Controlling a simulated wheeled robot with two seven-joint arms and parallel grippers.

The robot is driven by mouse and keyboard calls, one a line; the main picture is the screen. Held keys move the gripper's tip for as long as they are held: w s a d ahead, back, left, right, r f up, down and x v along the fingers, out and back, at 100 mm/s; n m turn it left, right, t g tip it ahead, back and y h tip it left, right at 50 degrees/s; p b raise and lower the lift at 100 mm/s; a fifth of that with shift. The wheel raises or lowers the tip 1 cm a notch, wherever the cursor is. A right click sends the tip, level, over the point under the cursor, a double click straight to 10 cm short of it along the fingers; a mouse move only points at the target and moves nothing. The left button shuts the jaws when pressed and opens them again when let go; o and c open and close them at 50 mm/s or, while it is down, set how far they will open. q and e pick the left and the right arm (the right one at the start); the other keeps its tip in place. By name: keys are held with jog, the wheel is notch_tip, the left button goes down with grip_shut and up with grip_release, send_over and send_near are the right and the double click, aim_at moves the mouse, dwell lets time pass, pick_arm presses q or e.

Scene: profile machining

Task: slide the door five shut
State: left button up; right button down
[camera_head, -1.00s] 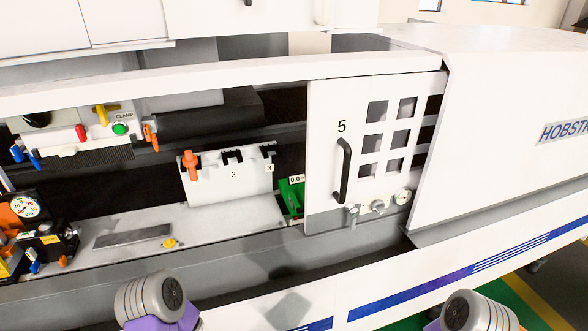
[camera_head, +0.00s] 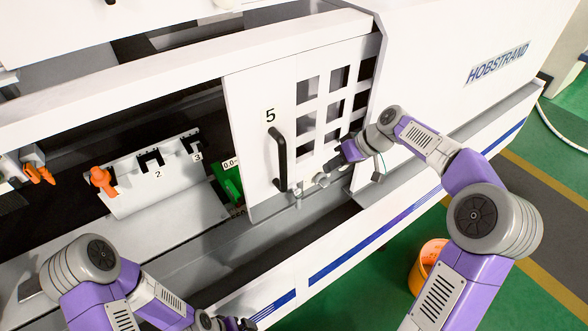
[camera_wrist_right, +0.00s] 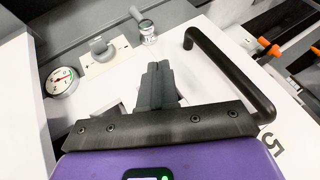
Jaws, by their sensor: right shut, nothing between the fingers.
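Door five (camera_head: 250,110) is a white panel marked 5 with several square windows. It stands at the right end of the machine's opening, which is uncovered to its left. Its black bar handle (camera_head: 278,160) is upright near the door's left side, and it also shows in the right wrist view (camera_wrist_right: 232,68). My right gripper (camera_head: 332,163) is in front of the door, right of the handle and apart from it. In the right wrist view its fingers (camera_wrist_right: 157,82) are shut and empty, beside the handle. My left gripper (camera_head: 240,323) is at the bottom edge, mostly cut off.
A knob (camera_wrist_right: 98,50), a small valve (camera_wrist_right: 147,30) and a gauge (camera_wrist_right: 62,82) sit near my right fingers. A white block marked 2 and 3 (camera_head: 150,178) and a green part (camera_head: 228,182) are inside the opening. An orange bucket (camera_head: 426,262) stands on the floor.

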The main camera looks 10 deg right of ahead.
jog(key=w+a+f+p, duration=0.1)
jog(key=w+a+f, duration=0.1)
jog(key=a+f, duration=0.4)
jog(key=shift+a+f, duration=0.4)
jog(key=shift+a, duration=1.3)
